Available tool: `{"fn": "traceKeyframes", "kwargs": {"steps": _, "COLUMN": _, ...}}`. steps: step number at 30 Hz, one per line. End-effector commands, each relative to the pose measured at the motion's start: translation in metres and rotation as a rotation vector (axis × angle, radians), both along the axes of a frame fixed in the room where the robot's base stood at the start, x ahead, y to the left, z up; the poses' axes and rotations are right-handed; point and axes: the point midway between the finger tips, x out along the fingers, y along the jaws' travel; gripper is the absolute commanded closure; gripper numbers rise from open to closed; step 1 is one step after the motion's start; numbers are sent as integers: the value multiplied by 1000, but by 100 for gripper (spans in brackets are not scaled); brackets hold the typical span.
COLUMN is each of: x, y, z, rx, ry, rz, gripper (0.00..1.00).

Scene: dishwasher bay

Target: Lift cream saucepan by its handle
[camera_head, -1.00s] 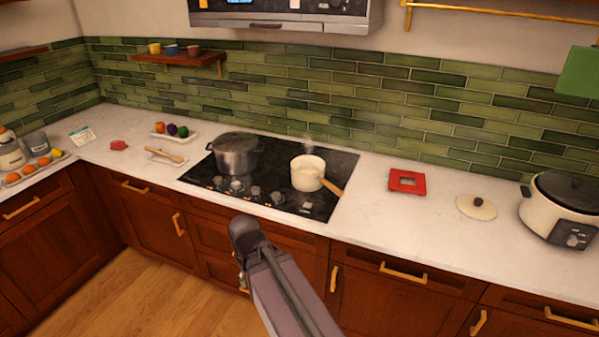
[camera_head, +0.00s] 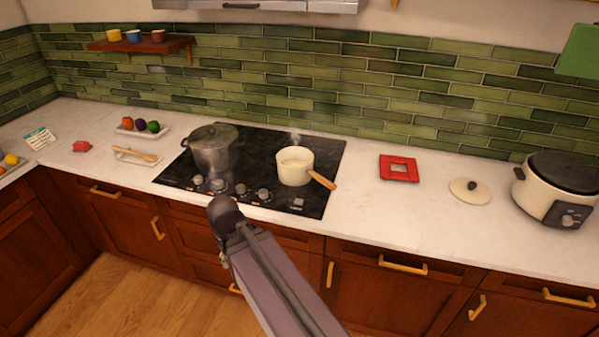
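The cream saucepan (camera_head: 292,174) stands upright on the right part of the black cooktop (camera_head: 255,165), with pale contents inside and steam above it. Its wooden handle (camera_head: 322,180) points to the right and towards the front of the counter. Nothing is touching the handle. My arm rises from the bottom of the view to a dark joint in front of the counter, left of the saucepan. My gripper is not visible.
A grey lidded pot (camera_head: 214,148) stands left of the saucepan. A red square trivet (camera_head: 399,168) and a cream lid (camera_head: 470,191) lie to the right, before a cooker (camera_head: 558,187). The counter between trivet and front edge is clear.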

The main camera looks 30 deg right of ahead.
Motion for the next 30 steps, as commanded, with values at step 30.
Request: {"fn": "traceKeyframes", "kwargs": {"steps": 30, "x": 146, "y": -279, "z": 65, "rx": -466, "ry": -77, "rz": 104, "gripper": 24}}
